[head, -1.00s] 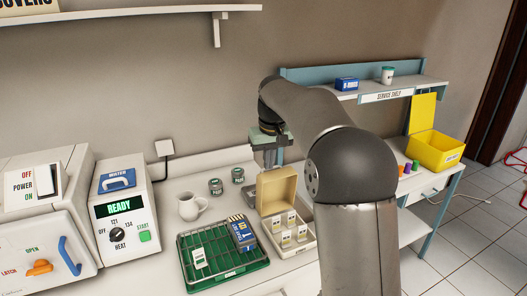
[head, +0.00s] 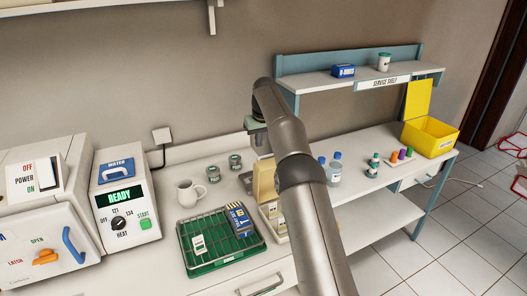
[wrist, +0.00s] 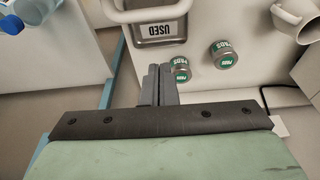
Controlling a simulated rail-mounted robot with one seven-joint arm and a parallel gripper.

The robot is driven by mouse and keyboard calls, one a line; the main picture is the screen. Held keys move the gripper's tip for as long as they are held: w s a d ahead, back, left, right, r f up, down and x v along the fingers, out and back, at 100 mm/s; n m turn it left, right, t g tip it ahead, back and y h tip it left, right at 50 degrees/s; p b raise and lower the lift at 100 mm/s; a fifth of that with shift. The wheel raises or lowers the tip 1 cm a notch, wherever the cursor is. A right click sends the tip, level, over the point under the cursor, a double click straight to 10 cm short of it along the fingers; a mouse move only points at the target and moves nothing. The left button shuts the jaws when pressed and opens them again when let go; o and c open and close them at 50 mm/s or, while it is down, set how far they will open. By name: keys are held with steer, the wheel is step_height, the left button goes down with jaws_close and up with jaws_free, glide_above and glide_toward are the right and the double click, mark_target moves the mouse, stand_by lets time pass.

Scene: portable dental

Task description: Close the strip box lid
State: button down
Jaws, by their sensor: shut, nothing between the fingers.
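The strip box (head: 284,239) is a cream box on the counter, right of the green tray. Its lid (head: 265,180) stands raised at the back of the box. My arm hides the right part of the lid and much of the box; small white packs show inside. My gripper (head: 263,152) is above and behind the lid in the head view, fingers pointing down, partly hidden by my arm. In the wrist view my gripper (wrist: 158,86) shows its two fingers together and empty. I cannot see the lid in the wrist view.
A metal tray marked USED (wrist: 157,30) and two PADS tins (wrist: 180,70) lie near the fingers. The green wire tray (head: 187,255) with packs is left of the box. Bottles (head: 335,168) stand to the right; a shelf (head: 350,84) is above.

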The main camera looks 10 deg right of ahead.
steer(key=shift+s+d+f+b, duration=0.2)
steer(key=shift+s+f, duration=0.3)
steer(key=shift+s, duration=0.35)
steer(key=shift+s+d+f+b, duration=0.2)
steer(key=shift+s+f, duration=0.3)
steer(key=shift+s, duration=0.35)
steer(key=shift+d, duration=0.1)
